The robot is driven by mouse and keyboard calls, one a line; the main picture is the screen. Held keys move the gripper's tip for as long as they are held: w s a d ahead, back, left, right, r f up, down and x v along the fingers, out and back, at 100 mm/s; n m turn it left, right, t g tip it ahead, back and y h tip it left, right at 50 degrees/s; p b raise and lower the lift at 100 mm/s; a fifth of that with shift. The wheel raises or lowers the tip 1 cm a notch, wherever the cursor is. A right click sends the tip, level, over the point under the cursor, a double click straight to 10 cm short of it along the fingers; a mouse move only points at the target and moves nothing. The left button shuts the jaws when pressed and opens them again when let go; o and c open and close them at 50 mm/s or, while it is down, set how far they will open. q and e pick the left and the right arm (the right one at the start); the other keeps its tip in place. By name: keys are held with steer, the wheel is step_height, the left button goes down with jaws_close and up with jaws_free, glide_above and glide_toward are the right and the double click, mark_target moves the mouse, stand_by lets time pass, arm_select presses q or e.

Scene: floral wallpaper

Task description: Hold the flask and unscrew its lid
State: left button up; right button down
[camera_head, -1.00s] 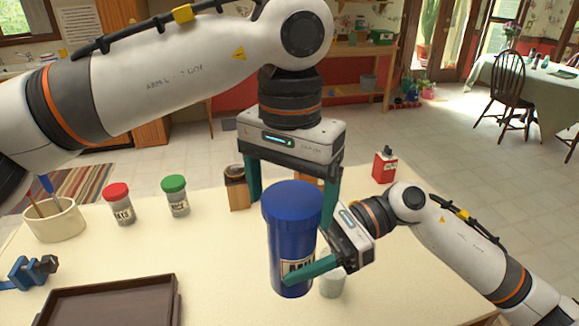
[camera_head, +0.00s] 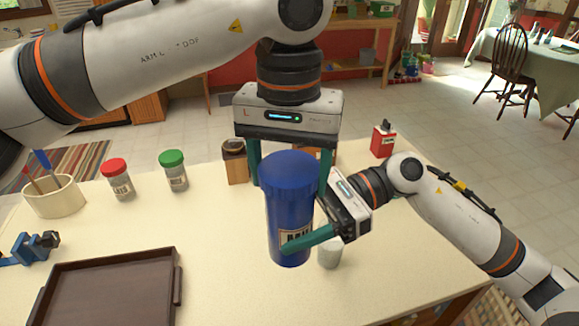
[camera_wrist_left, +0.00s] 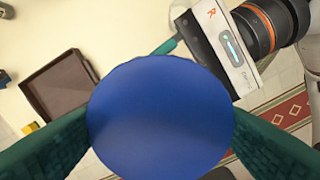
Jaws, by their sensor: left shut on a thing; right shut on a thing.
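The blue flask (camera_head: 288,215) stands upright in front of me in the head view, a pale label on its side. Its wide blue lid (camera_head: 291,166) is on top and fills the middle of the left wrist view as a blue disc (camera_wrist_left: 160,115). My left gripper (camera_head: 290,180) points down from above, its teal fingers shut on either side of the lid. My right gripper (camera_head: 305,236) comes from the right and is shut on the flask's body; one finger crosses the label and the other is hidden. I cannot tell whether the flask's base touches the table.
A brown tray (camera_head: 110,254) lies front left on the cream table (camera_head: 225,225). Red-capped (camera_head: 119,180) and green-capped (camera_head: 174,171) jars, a utensil pot (camera_head: 54,198) and a blue tool (camera_head: 30,248) are left. A white cup (camera_head: 330,256) is close beside the flask; a red tin (camera_head: 383,141) stands behind.

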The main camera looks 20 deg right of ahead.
arm_select(q)
steer(key=n, duration=0.4)
steer(key=shift+w+a+n, duration=0.2)
steer(key=shift+a+n, duration=0.1)
steer(key=n, duration=0.6)
steer(key=shift+s, duration=0.1)
steer(key=n, duration=0.6)
steer(key=shift+s+d+r+n, duration=0.1)
steer(key=shift+n, duration=0.3)
steer(key=n, duration=0.4)
steer(key=shift+d, duration=0.1)
steer(key=n, duration=0.4)
steer(key=shift+d+n, duration=0.1)
steer(key=shift+n, duration=0.2)
steer(key=n, duration=0.4)
steer(key=shift+d, duration=0.1)
steer(key=n, duration=0.4)
steer(key=shift+d+n, duration=0.1)
steer(key=shift+n, duration=0.3)
steer(key=n, duration=0.5)
steer(key=shift+d+n, duration=0.15)
steer(key=shift+n, duration=0.25)
